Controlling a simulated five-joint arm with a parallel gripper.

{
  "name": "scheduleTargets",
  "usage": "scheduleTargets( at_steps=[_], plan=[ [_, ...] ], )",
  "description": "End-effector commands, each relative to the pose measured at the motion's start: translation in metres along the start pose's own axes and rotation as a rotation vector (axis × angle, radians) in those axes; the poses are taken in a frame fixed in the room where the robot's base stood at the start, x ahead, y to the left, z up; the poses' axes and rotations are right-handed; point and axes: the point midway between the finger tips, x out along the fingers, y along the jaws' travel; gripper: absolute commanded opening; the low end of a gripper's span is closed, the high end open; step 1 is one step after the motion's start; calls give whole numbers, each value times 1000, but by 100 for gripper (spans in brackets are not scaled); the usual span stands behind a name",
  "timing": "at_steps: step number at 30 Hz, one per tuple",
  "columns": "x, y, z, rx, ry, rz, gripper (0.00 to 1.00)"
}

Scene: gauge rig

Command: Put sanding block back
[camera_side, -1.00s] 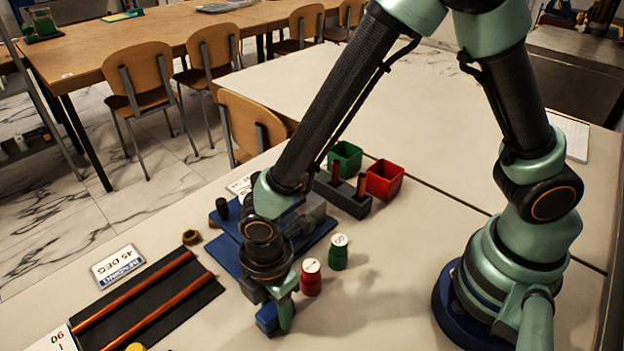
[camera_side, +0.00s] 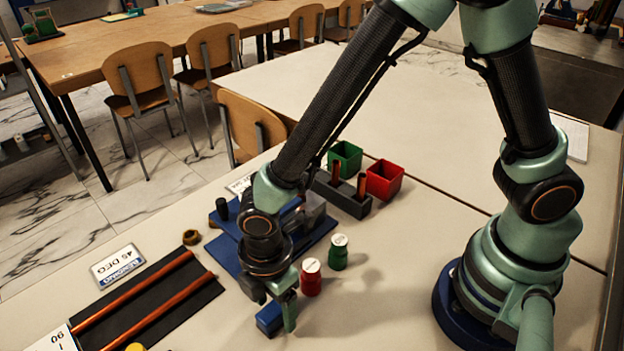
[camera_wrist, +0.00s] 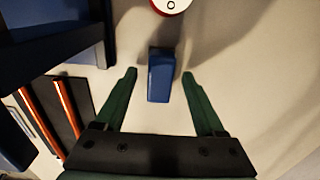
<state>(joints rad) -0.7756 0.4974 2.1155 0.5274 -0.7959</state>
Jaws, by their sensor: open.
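The sanding block looks to be the small blue block (camera_side: 270,319), which also shows in the wrist view (camera_wrist: 161,75). It rests on the pale table at the near side of the blue rig. My gripper (camera_side: 279,316) points down at the block, and its fingers partly cover it in the side view. In the wrist view my gripper (camera_wrist: 160,74) is open, with one green finger to each side of the block. Gaps show between the block and both fingers. I cannot tell how high the fingertips are above the table.
A red bottle (camera_side: 311,278) and a green bottle (camera_side: 338,252) stand close behind the block. The blue rig (camera_side: 226,251) is beyond my wrist. A black mat (camera_side: 150,300) with copper rods lies left. Green (camera_side: 345,158) and red (camera_side: 384,180) bins stand farther back.

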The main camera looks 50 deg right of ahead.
Motion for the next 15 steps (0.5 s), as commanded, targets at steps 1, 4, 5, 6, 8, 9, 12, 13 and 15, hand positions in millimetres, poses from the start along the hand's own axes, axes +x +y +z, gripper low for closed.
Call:
scheduleTargets(
  at_steps=[1, 4, 5, 6, 8, 9, 12, 13, 15],
  plan=[
    [-8, 1, -1, 0, 3, 4, 72],
    [-25, 0, 0, 0, 4, 4, 72],
    [-31, 1, -1, 0, 4, 5, 72],
    [-39, 1, -1, 0, 5, 5, 72],
    [-51, 1, -1, 0, 5, 5, 72],
    [-58, 1, -1, 0, 5, 6, 72],
    [-77, 1, -1, 0, 5, 5, 72],
    [-82, 1, 0, 0, 4, 4, 72],
    [-92, 1, -1, 0, 4, 4, 72]
  ],
)
